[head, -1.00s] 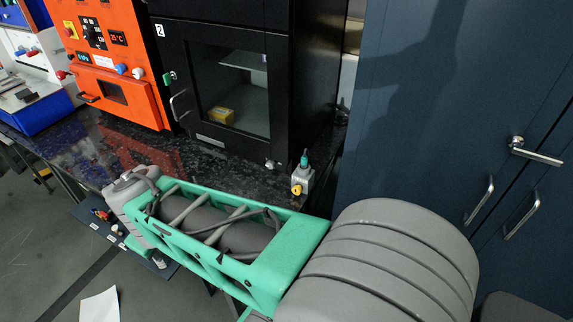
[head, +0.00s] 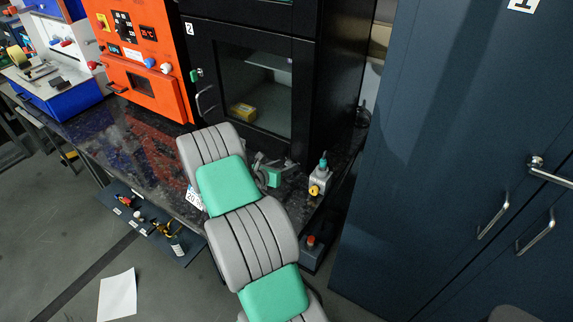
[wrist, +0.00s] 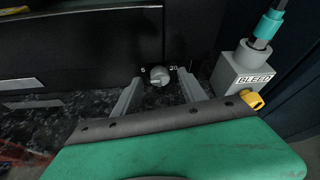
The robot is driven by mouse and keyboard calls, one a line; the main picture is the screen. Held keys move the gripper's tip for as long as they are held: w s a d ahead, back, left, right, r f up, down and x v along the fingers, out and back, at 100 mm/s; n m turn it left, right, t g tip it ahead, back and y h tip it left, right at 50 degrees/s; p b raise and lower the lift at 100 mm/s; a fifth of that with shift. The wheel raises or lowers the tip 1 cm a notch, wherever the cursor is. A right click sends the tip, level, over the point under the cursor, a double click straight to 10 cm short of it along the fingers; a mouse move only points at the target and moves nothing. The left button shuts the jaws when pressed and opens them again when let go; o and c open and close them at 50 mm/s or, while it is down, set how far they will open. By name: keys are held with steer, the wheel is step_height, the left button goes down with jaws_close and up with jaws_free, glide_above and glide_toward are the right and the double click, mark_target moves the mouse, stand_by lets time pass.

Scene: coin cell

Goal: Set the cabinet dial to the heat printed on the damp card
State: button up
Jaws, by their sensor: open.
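A small grey knob (wrist: 160,76) sits low on the front of the black cabinet (head: 320,90), with small pale marks on either side; the right one looks like 20. My gripper (wrist: 160,80) is open, its two grey fingers on either side of the knob in the wrist view. I cannot tell whether they touch it. In the head view my arm hides the knob. A white card (head: 194,198) with printed digits, perhaps starting 20, shows beside my arm at the counter edge; I cannot tell whether it is the damp card.
A grey box (wrist: 250,65) labelled BLEED, with a yellow knob (wrist: 252,100), stands close to the right of my gripper. An orange unit (head: 145,60) stands left of the black cabinet. Blue-grey lockers (head: 440,130) are at right. A blank white sheet (head: 117,295) lies on the floor.

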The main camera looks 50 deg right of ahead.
steer(key=shift+x, duration=0.8)
steer(key=shift+c, duration=0.2)
jaws_close()
